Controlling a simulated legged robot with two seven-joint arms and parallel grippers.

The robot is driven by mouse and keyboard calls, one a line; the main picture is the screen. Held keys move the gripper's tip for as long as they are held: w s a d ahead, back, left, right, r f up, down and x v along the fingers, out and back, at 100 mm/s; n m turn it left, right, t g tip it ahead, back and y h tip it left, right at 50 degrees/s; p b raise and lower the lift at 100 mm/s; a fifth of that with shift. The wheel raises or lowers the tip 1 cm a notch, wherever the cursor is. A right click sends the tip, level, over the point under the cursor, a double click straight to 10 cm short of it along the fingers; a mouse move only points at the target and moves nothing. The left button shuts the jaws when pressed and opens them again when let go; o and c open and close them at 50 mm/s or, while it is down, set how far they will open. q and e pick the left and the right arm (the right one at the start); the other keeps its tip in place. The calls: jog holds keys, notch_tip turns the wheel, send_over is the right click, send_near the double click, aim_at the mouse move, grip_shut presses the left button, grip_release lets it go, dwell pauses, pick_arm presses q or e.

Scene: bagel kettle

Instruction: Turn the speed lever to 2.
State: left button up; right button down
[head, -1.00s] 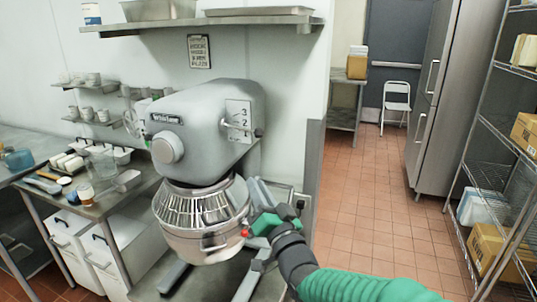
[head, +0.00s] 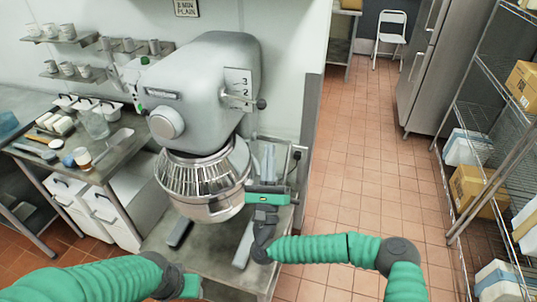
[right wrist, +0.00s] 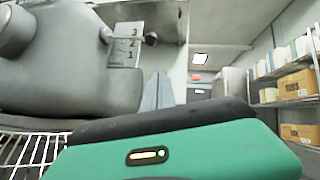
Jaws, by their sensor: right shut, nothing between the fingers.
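The grey mixer (head: 205,85) stands in the middle of the head view. Its number plate (head: 238,80) shows 3 and 2. The speed lever (head: 260,104), a thin rod with a dark knob, sticks out to the right just below the 2. In the right wrist view the plate (right wrist: 124,50) shows 3, 2 and 1, with the lever's knob (right wrist: 151,39) beside it. My right gripper (head: 268,190) is shut and empty, right of the bowl and well below the lever. My left gripper (head: 188,288) is partly cut off at the bottom edge; its jaws are unclear.
The metal bowl (head: 213,208) and wire guard (head: 205,175) are close left of my right gripper. A wall edge (head: 308,150) stands to the right. A side table (head: 120,150) with small items is at left. The tiled floor (head: 350,150) is open at right.

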aim_at(244, 101)
pick_arm(q)
jog(key=p+v, duration=0.1)
jog(key=v, duration=0.1)
jog(key=w+p+v, duration=0.1)
jog(key=p, duration=0.1)
jog(key=shift+s+a+r, duration=0.15)
jog(key=shift+r, duration=0.35)
pick_arm(e)
jog(key=w+a+r, duration=0.1)
jog(key=w+r, duration=0.3)
jog(key=r, duration=0.3)
jog(key=shift+w, duration=0.3)
jog(key=shift+a+r, duration=0.1)
